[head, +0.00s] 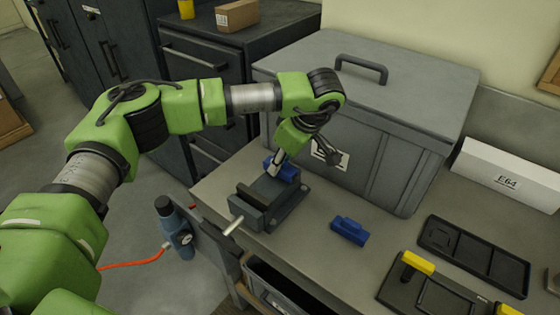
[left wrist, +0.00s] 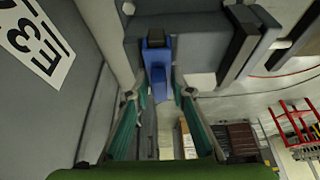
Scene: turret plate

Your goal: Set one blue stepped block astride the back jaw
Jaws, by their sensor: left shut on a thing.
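A grey vise (head: 252,211) with dark jaws stands near the bench's left edge. My left gripper (head: 281,163) is shut on a blue stepped block (head: 287,172) at the vise's back end. In the left wrist view the held block (left wrist: 158,82) lies between my fingertips (left wrist: 157,95), with a dark piece showing between its far upright parts. I cannot tell whether the block rests on the back jaw or just above it; the gripper partly hides this. A second blue stepped block (head: 349,230) lies on the bench, right of the vise. My right gripper is not in view.
A large grey lidded bin (head: 400,165) stands close behind the vise and my gripper. A black tray (head: 475,255), a yellow-handled dark fixture (head: 418,263) and a white box (head: 510,178) are at the right. The bench around the second block is clear.

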